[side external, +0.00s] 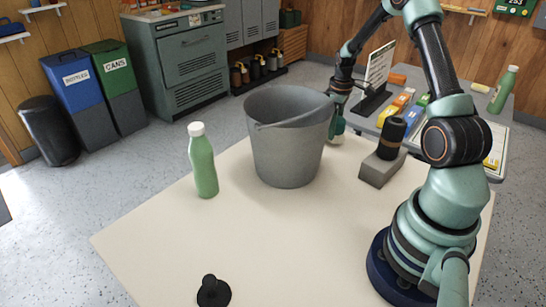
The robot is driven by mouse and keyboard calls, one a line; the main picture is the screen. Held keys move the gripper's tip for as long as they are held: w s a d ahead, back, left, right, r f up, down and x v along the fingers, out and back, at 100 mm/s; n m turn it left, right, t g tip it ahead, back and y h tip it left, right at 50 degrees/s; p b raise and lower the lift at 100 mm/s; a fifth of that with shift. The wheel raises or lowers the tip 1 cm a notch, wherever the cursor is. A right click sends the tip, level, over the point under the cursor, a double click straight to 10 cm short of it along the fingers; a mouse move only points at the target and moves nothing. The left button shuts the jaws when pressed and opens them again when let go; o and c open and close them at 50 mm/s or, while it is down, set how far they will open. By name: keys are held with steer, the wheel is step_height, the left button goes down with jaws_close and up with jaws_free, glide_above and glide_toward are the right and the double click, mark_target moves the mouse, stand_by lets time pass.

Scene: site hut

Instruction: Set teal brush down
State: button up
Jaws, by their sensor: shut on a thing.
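My gripper (337,124) is at the far right side of a grey bucket (287,150), pointing down, and the bucket partly hides it. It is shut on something. The teal brush cannot be made out clearly; the bucket and my gripper hide whatever is between the jaws. The bucket stands upright on the cream table (270,235), with its handle resting against its side.
A green bottle (203,165) stands left of the bucket. A grey block (382,168) with a black cylinder (391,137) is to the right. A black knobbed object (213,292) lies at the front. The table's middle front is clear. A side table (477,125) adjoins behind.

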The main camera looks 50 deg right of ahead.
steer(key=shift+f, duration=0.55)
steer(key=shift+f, duration=0.15)
steer(key=o, duration=1.3)
step_height(320, 180, up, 12)
steer(key=shift+r, duration=0.15)
steer(key=shift+r, duration=0.1)
